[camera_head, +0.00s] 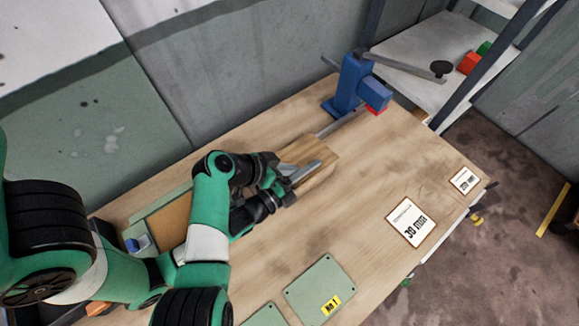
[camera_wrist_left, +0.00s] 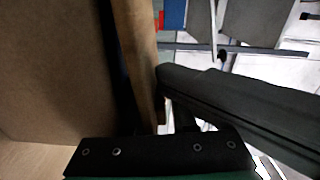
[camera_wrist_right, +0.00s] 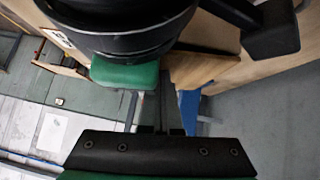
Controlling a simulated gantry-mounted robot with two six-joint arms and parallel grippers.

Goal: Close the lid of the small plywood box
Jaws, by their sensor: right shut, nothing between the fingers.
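The small plywood box (camera_head: 297,153) stands on the workbench, partly hidden behind grippers; its lid angle cannot be made out. My green arms overlap left of it, and dark gripper parts with a grey finger reach its near side. In the left wrist view a brown panel (camera_wrist_left: 60,70) and an upright wooden edge (camera_wrist_left: 141,60) are close, with a dark finger of my left gripper (camera_wrist_left: 160,85) right of the edge. Its other finger is not clear. My right gripper (camera_wrist_right: 160,105) is shut and empty in its wrist view, below a black and green arm part.
A blue vise-like fixture (camera_head: 356,88) stands at the bench's far end. Green plates (camera_head: 320,287) and printed cards (camera_head: 411,222) lie on the near side. A grey shelf (camera_head: 420,58) holds red and green blocks.

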